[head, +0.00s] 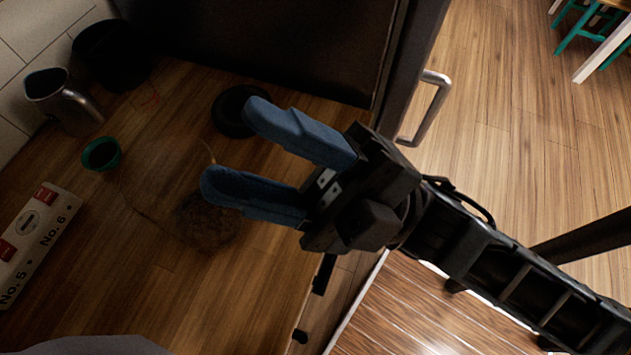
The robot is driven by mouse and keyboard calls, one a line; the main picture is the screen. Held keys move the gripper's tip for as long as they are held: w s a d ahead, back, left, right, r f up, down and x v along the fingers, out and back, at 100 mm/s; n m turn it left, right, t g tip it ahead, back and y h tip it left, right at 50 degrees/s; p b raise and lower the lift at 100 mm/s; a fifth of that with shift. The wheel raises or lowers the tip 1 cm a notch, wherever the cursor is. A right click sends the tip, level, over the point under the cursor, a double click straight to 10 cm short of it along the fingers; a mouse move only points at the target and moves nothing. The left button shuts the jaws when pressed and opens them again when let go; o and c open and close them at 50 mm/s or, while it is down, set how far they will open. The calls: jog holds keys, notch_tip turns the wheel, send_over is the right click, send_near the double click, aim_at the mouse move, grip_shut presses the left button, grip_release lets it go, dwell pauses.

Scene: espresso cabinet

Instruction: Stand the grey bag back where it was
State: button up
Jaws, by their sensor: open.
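My gripper (232,148) is open, with its two blue fingers apart and nothing between them. It reaches in from the right over the wooden cabinet surface. I cannot make out a clear grey bag. A pale grey rounded shape (88,346) is cut off by the bottom left edge, and I cannot tell whether it is the bag. It lies well apart from my gripper. The surface under and behind the fingers is partly hidden.
A metal pitcher (65,103), a dark container (108,55) and a green cup (101,154) stand at left. A white box (36,243) marked No. 5 and No. 6 lies below. A black ring-like object (235,110) and a dark brown patch (207,222) are near the fingers.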

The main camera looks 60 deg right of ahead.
jog(key=s+d+f+m+g+h, duration=0.3)
jog(key=s+d+f+m+h, duration=0.2)
jog(key=f+m+h, duration=0.3)
jog(key=s+d+f+m+g+h, duration=0.2)
jog(key=s+d+f+m+h, duration=0.3)
jog(key=f+m+h, duration=0.3)
jog(key=s+f+m, duration=0.1)
jog(key=m, duration=0.3)
jog(key=shift+s+d+m+g+h, duration=0.15)
jog(key=shift+d+m+g+h, duration=0.1)
jog(key=shift+m+g+h, duration=0.15)
